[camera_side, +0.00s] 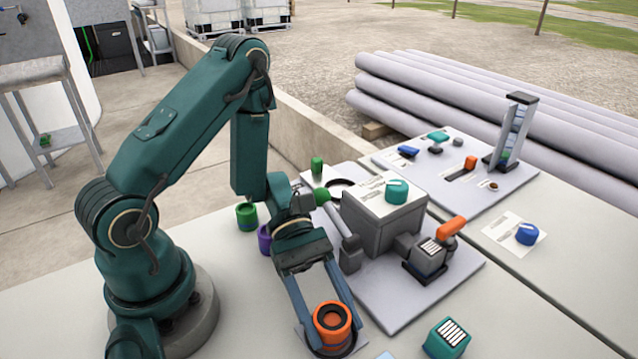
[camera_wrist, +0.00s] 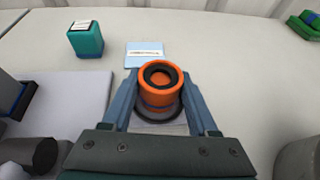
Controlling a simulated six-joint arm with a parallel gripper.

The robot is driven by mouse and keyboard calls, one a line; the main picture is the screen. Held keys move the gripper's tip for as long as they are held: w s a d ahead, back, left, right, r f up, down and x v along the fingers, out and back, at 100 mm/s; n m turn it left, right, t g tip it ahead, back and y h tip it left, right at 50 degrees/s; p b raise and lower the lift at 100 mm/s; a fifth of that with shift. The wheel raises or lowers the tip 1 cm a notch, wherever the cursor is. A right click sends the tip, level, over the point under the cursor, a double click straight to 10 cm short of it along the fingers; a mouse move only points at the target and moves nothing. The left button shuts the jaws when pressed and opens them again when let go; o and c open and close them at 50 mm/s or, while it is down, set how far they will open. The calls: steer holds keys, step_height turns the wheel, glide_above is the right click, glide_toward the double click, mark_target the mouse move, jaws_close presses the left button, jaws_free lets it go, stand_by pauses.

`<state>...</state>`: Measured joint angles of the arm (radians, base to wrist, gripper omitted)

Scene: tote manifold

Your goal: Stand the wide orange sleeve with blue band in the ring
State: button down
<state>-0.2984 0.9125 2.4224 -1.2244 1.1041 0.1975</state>
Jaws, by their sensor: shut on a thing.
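The wide orange sleeve (camera_side: 331,337) is upright between the fingers of my gripper (camera_side: 331,318). In the wrist view the orange sleeve (camera_wrist: 160,97) shows a dark rim around its open top and a blue band low on its side. My gripper (camera_wrist: 160,90) is shut on it, one finger on each side. A dark ring (camera_wrist: 160,119) on a pale plate shows around the sleeve's foot. The sleeve's bottom edge is hidden, so I cannot tell whether it rests inside the ring or just above it.
A white-and-blue label card (camera_wrist: 145,55) lies just beyond the sleeve. A teal block (camera_side: 447,338) stands to the right. A grey box (camera_side: 382,225) and an orange-handled valve (camera_side: 452,227) sit on the nearby board. Green (camera_side: 247,217) and purple (camera_side: 264,238) cylinders stand near my arm.

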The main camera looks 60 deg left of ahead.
steer(key=shift+f, duration=0.25)
steer(key=shift+c, duration=0.8)
jaws_free()
